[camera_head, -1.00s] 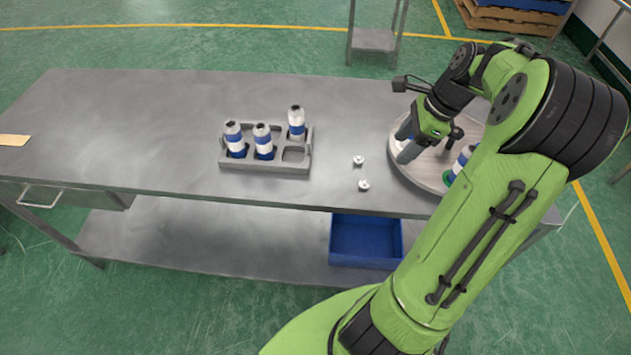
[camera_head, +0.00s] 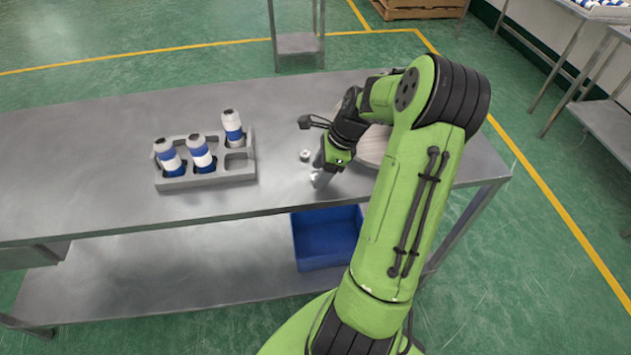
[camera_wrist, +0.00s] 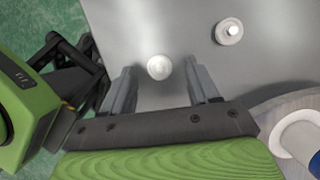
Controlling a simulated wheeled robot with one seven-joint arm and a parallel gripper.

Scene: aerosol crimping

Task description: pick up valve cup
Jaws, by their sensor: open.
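Two small white valve cups are on the grey table. In the wrist view one valve cup (camera_wrist: 159,67) lies between and a little beyond the fingertips of my gripper (camera_wrist: 158,78), which is open and empty. The other valve cup (camera_wrist: 229,32) lies farther off to the upper right, clear of the fingers. In the head view my gripper (camera_head: 320,180) points down low over the table near its front edge. One valve cup (camera_head: 305,155) shows beside it; the other is mostly hidden at the fingertips.
A grey holder (camera_head: 215,178) with several blue-and-white cans stands on the table (camera_head: 90,130) to the left. A round turntable (camera_head: 372,150) is behind my arm; a can (camera_wrist: 302,140) is at its edge in the wrist view. A blue bin (camera_head: 325,240) sits on the lower shelf.

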